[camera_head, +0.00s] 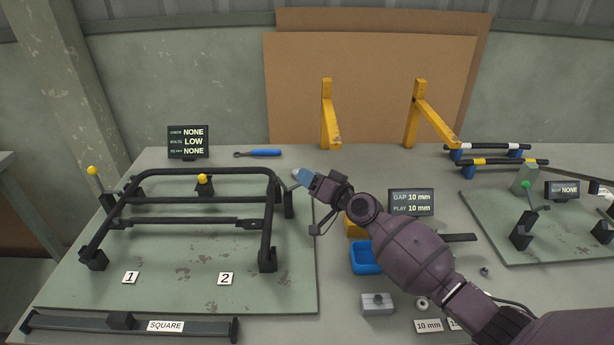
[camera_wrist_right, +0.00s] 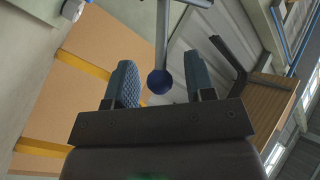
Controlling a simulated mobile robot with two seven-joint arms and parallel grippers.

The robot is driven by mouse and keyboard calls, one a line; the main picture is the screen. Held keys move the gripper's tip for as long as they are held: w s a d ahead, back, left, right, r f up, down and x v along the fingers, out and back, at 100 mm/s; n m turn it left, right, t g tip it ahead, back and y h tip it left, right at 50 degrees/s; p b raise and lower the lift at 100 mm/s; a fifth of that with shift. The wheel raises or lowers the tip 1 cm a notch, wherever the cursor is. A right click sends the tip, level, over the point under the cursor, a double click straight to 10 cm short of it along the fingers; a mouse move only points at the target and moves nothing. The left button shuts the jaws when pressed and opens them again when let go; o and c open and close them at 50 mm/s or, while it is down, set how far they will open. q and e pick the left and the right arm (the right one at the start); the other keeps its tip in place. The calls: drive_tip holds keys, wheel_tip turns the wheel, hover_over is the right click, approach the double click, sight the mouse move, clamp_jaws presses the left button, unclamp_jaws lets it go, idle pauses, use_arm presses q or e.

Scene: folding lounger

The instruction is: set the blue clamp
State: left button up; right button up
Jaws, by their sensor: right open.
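The blue clamp shows in the right wrist view as a grey lever with a dark blue ball knob (camera_wrist_right: 159,83). The knob lies between the two blue-grey finger pads of my right gripper (camera_wrist_right: 160,66), with a visible gap on each side. In the head view my right gripper (camera_head: 302,177) is at the right rear corner of the black lounger frame (camera_head: 185,222). There its fingers hide the blue knob, and part of the clamp body (camera_head: 289,203) shows below. The gripper is open. My left gripper is in neither view.
The frame's other clamps have yellow knobs, at left (camera_head: 92,171) and middle (camera_head: 202,179). A sign (camera_head: 188,142) reads NONE, LOW, NONE. A blue wrench (camera_head: 262,153) lies behind the frame. A blue tray (camera_head: 366,258) and a display (camera_head: 411,202) stand near my right forearm.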

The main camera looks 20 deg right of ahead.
drive_tip(key=shift+x, duration=0.85)
clamp_jaws()
